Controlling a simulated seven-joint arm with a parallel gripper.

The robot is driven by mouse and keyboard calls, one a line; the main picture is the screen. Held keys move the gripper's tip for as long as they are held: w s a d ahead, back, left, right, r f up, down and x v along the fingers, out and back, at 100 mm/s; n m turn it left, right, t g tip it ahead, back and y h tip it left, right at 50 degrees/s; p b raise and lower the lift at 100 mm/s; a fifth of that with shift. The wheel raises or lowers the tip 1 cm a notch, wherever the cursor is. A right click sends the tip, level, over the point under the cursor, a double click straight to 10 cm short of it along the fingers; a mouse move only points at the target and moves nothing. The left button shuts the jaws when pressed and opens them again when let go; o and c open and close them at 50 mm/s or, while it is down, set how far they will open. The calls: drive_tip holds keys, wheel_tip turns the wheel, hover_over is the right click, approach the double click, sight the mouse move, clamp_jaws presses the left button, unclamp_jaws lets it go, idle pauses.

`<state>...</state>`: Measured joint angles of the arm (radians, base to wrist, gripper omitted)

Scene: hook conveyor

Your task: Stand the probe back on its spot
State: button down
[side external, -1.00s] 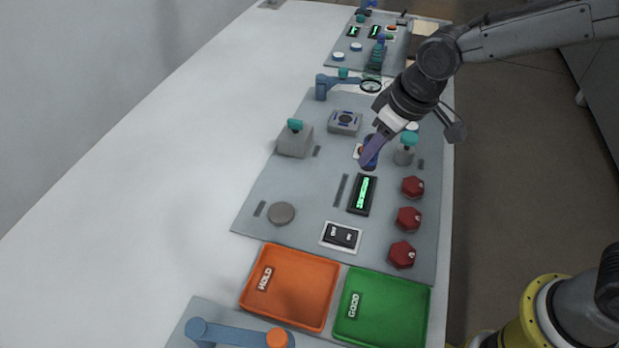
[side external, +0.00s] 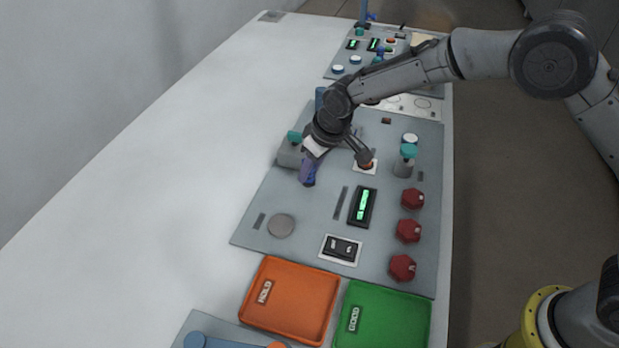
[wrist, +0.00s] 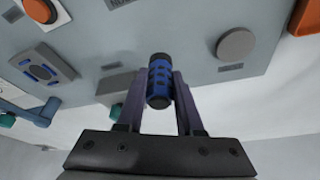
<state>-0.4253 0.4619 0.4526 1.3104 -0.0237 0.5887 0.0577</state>
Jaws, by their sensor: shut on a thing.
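My gripper (side external: 307,180) is shut on the probe, a short blue cylinder with dark bands, above the left part of the grey panel (side external: 325,215). In the wrist view the probe (wrist: 159,82) sits between my two purple fingers (wrist: 159,95), with its round dark end toward the camera. In the side view the fingers mostly hide it. A round grey disc (side external: 281,225) lies on the panel nearer the camera, apart from the probe; it also shows in the wrist view (wrist: 236,44). I cannot tell which mark is the probe's spot.
A red button (side external: 366,164), a green-lit display (side external: 362,206), a rocker switch (side external: 341,249) and several red knobs (side external: 408,230) stand right of my gripper. A grey block with a teal knob (side external: 294,137) is close behind it. Orange (side external: 245,305) and green trays (side external: 427,325) lie in front. The white table left is clear.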

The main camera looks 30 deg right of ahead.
sight(309, 179)
drive_tip(key=shift+w+f, duration=0.15)
drive_tip(key=shift+f, duration=1.55)
drive_tip(key=shift+f, duration=0.15)
drive_tip(key=c, duration=0.6)
unclamp_jaws()
drive_tip(key=shift+o, duration=0.2)
drive_tip(key=v, duration=1.2)
drive_tip(key=shift+r, duration=0.25)
